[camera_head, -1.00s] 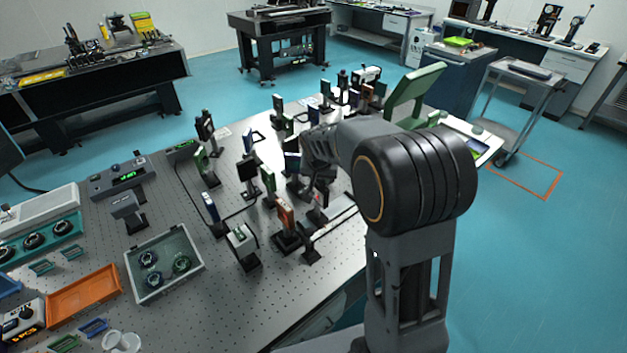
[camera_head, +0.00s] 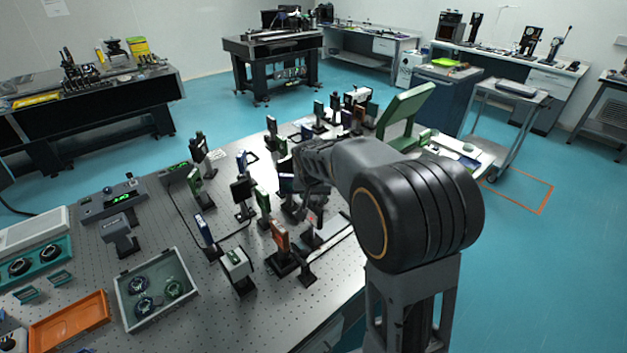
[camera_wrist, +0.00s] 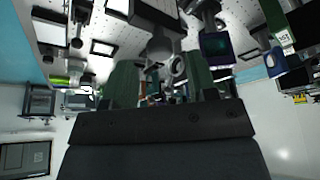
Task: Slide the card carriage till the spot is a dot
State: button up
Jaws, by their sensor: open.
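My gripper (camera_wrist: 160,80) shows in the wrist view as two dark green fingers standing apart, with optics posts and mounts seen between and beyond them. In the head view my wrist hangs over the crowded middle of the optical table (camera_head: 215,285), and its fingertips are hard to make out. Below and beside it is a rail (camera_head: 335,236) with a pale edge and dark mounts. The card carriage may be among these, but I cannot tell it apart. A dark square plate (camera_wrist: 215,46) on a mount is right of the fingers in the wrist view.
An orange mount (camera_head: 280,236) and a white-faced mount (camera_head: 237,264) stand in front of my wrist. A large green panel (camera_head: 405,112) rises behind my arm. A grey tray with round parts (camera_head: 181,262) and an orange tray (camera_head: 97,308) are at the left. Posts crowd the middle.

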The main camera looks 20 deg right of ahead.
jog(key=b+v, duration=0.1)
jog(key=v, duration=1)
jog(key=shift+s+r, duration=0.2)
jog(key=s+f+n+y, duration=0.1)
jog(key=s+f+n, duration=0.1)
jog(key=s, duration=0.7)
jog(key=s+f+n, duration=0.2)
jog(key=s+f, duration=0.3)
jog(key=s, duration=0.4)
jog(key=shift+s+a+y, duration=0.2)
jog(key=shift+s+y, duration=0.15)
jog(key=shift+y, duration=0.05)
jog(key=shift+f, duration=0.1)
jog(key=shift+c, duration=1)
jog(key=shift+a, duration=0.1)
